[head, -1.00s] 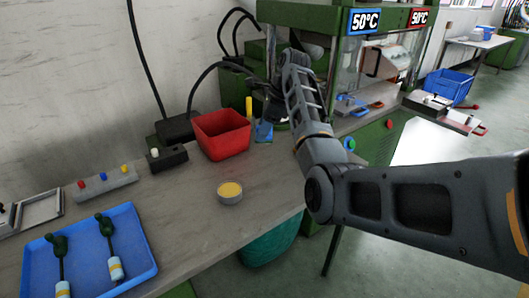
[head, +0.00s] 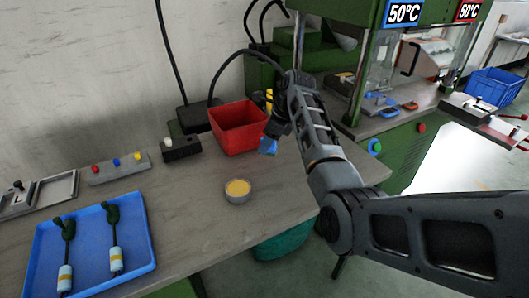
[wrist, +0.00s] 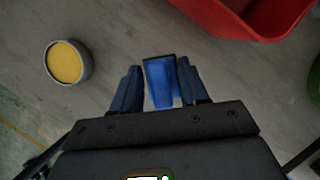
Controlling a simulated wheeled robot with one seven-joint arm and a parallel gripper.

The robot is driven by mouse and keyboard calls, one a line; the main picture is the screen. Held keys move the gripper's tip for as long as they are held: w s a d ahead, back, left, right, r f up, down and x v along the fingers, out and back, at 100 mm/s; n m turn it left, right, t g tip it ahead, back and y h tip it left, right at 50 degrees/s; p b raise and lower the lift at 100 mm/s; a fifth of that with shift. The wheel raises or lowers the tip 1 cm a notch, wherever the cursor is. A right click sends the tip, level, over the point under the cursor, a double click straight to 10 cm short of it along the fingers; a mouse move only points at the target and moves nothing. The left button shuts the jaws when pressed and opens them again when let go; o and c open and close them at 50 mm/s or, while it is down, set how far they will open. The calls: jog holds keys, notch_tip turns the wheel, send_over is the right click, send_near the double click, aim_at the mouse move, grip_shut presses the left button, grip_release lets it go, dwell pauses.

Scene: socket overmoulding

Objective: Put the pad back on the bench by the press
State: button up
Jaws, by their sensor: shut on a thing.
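My gripper (wrist: 160,90) is shut on a small blue block, which I take to be the pad (wrist: 160,80); it sits between the two dark blue fingers in the wrist view. In the head view the blue pad (head: 268,146) shows below my gripper (head: 272,134), just right of the red bin's front corner. It is over the grey bench (head: 190,225); I cannot tell whether it touches the top. The green press (head: 372,150) stands to the right, beyond my arm.
A red bin (head: 238,128) stands close left of my gripper. A round tin with yellow filling (head: 237,191) is nearer on the bench. A blue tray (head: 142,235) holds two corded parts at left. Bench around the tin is clear.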

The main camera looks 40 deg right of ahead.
jog(key=shift+w+a+f, duration=0.3)
jog(key=shift+a+f, duration=0.1)
jog(key=shift+a, duration=0.05)
jog(key=shift+f, duration=1.9)
jog(key=shift+f, duration=0.1)
jog(key=o, duration=1)
jog(key=v, duration=1.2)
